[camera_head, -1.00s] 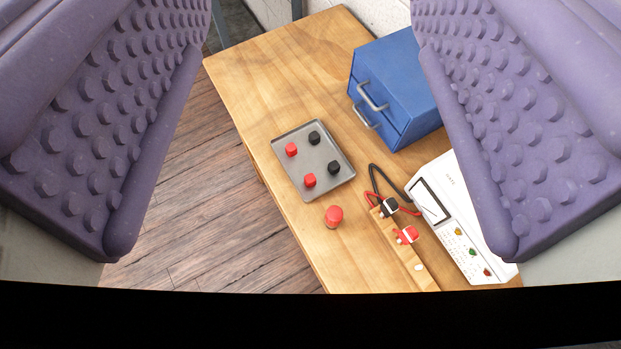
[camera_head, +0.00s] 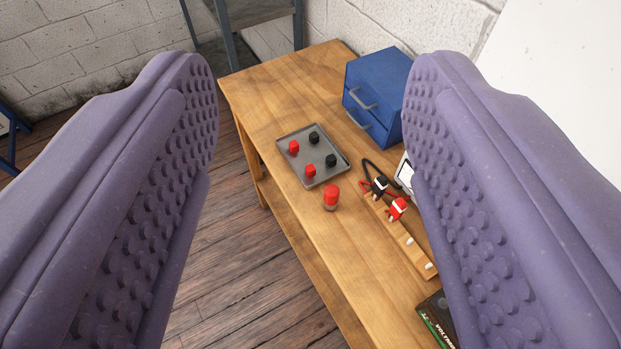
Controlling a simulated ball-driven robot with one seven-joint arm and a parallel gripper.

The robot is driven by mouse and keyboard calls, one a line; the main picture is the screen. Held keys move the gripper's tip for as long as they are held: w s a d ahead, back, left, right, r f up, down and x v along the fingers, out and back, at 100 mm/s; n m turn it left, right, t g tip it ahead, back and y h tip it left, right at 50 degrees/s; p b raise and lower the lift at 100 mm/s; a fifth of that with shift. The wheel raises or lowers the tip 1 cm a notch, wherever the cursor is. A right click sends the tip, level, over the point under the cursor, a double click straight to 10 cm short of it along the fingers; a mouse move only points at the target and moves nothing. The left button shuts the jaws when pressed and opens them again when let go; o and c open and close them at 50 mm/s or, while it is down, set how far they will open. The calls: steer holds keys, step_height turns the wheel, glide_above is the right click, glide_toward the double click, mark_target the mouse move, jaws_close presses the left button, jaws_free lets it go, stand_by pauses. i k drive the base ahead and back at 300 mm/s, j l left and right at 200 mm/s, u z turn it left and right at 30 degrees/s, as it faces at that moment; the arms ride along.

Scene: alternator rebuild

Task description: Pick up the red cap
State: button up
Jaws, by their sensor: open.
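Several small caps sit in a grey metal tray (camera_head: 318,166) on the wooden table. A red cap (camera_head: 294,147) is at its left, and another red cap (camera_head: 310,171) is at its near side. A black cap (camera_head: 314,138) and a second black cap (camera_head: 331,160) stand on the tray's right side. A larger red-topped piece (camera_head: 331,193) with a greyish lower part stands on the table just in front of the tray. My gripper (camera_head: 313,66) is open and empty. Its two purple studded fingers frame the table, well away from all the caps.
A blue drawer box (camera_head: 378,95) stands behind and right of the tray. Red and black clips (camera_head: 397,208) rest on a wooden strip (camera_head: 415,258). A white meter (camera_head: 404,175) is mostly hidden by the right finger. A dark box (camera_head: 437,318) lies at the near edge.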

mark_target(309, 169)
steer(key=i+j+z, duration=0.15)
steer(key=i+j, duration=0.15)
steer(key=i+j+z, duration=0.2)
steer(key=i+j, duration=0.15)
steer(key=i+j+z, duration=0.35)
steer(key=i+j, duration=0.15)
steer(key=j, duration=0.3)
steer(key=i+j+z, duration=0.15)
steer(key=j, duration=0.3)
steer(key=i, duration=0.1)
